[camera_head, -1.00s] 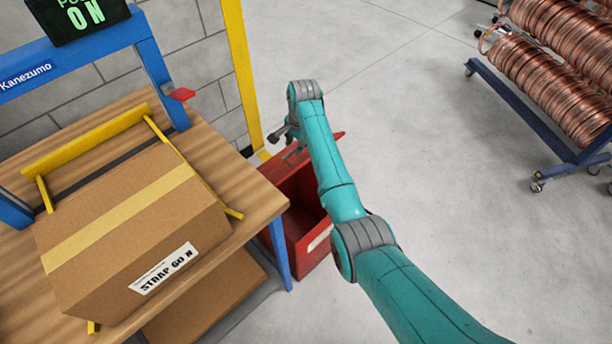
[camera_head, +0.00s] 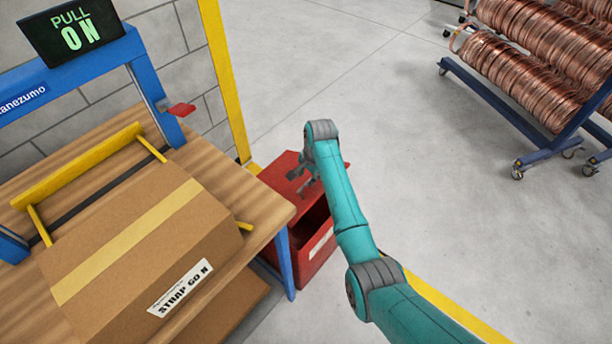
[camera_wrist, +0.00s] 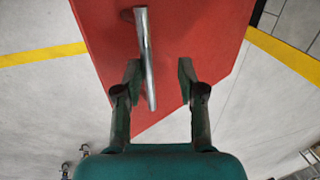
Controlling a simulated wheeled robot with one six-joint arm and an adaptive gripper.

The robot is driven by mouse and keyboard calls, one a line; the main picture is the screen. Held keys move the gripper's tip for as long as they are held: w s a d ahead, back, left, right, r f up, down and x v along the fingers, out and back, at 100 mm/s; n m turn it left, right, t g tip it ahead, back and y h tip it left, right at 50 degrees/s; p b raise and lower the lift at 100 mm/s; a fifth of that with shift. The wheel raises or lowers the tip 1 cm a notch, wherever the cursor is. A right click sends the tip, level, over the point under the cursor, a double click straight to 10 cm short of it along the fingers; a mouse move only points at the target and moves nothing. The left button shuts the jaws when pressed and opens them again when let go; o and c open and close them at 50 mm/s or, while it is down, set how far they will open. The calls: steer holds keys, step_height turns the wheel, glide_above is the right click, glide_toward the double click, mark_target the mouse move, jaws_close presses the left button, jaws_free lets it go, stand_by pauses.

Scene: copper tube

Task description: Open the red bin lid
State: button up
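The red bin (camera_head: 318,252) stands on the floor right of the bench, partly hidden by my arm. Its red lid (camera_head: 284,172) shows above a dark gap at the front, so the bin looks partly open. In the wrist view the lid (camera_wrist: 205,35) fills the upper middle, with a metal bar handle (camera_wrist: 146,55) on it. My gripper (camera_head: 310,185) is over the lid. In the wrist view my gripper (camera_wrist: 159,80) is open, its fingers on either side of the handle's lower part, the handle closer to the left finger. Contact cannot be told.
A wooden bench (camera_head: 265,208) with a blue frame and a taped cardboard box (camera_head: 140,250) stands close on the left. A yellow post (camera_head: 225,80) rises behind the bin. A rack of copper coils (camera_head: 530,75) is at the far right. The floor between is clear.

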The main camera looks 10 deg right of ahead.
steer(key=shift+r, duration=0.1)
step_height(320, 180, up, 12)
steer(key=w+a, duration=0.1)
steer(key=w, duration=0.1)
steer(key=shift+w+a, duration=0.25)
steer(key=shift+a, duration=0.15)
stand_by(1.2)
stand_by(0.5)
